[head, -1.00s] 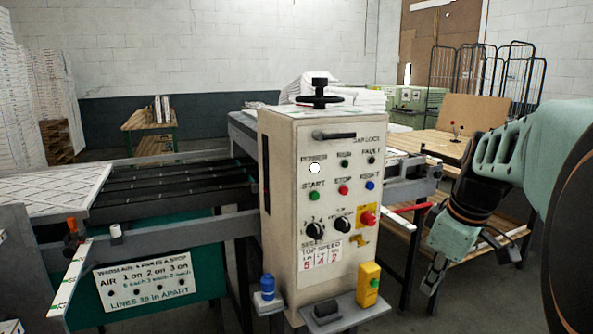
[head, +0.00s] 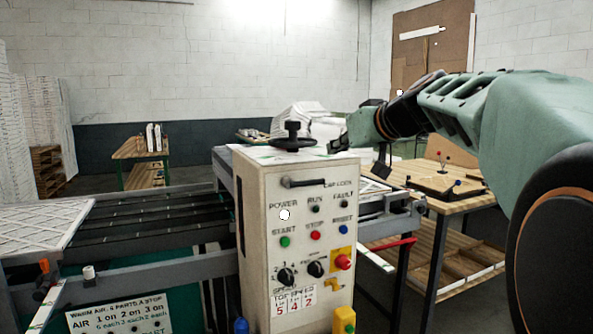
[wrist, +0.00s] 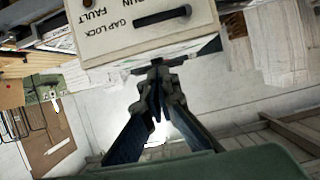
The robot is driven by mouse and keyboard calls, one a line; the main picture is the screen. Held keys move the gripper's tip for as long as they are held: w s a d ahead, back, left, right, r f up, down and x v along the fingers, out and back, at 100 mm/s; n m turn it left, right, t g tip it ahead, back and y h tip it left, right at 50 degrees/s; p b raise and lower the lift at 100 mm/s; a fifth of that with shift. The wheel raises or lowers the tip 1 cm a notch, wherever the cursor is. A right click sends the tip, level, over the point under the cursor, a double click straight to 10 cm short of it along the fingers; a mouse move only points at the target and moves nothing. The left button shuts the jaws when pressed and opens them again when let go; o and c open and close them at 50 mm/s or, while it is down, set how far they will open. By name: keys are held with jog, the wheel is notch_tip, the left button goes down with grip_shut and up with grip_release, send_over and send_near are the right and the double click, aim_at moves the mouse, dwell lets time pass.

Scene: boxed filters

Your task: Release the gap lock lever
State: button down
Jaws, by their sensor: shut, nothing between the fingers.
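The gap lock lever (head: 303,182) is a black bar lying level on the upper front of the cream control cabinet (head: 262,255), beside the GAP LOCK label. It also shows in the wrist view (wrist: 162,17), upside down, near the top edge. My gripper (head: 337,146) is at the cabinet's top right corner in the head view, up and to the right of the lever. In the wrist view my gripper (wrist: 158,64) is shut and empty, its tips below the lever in the picture and apart from it.
A black handwheel (head: 292,138) stands on the cabinet top, left of my gripper. Buttons and knobs (head: 286,276) fill the cabinet front below the lever. A wooden bench (head: 440,200) is at the right. A conveyor bed (head: 150,225) runs off to the left.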

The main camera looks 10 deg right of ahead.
jog(key=shift+w+a, duration=0.1)
jog(key=p, duration=0.3)
send_over(304, 181)
jog(key=d, duration=0.3)
notch_tip(304, 181, down, 4)
jog(key=shift+r, duration=0.1)
jog(key=f, duration=0.2)
jog(key=s+f+b, duration=0.1)
jog(key=f, duration=0.1)
jog(key=shift+d, duration=0.1)
jog(key=shift+d+f+m+b, duration=0.1)
jog(key=shift+f+m+b, duration=0.15)
jog(key=shift+b, duration=0.35)
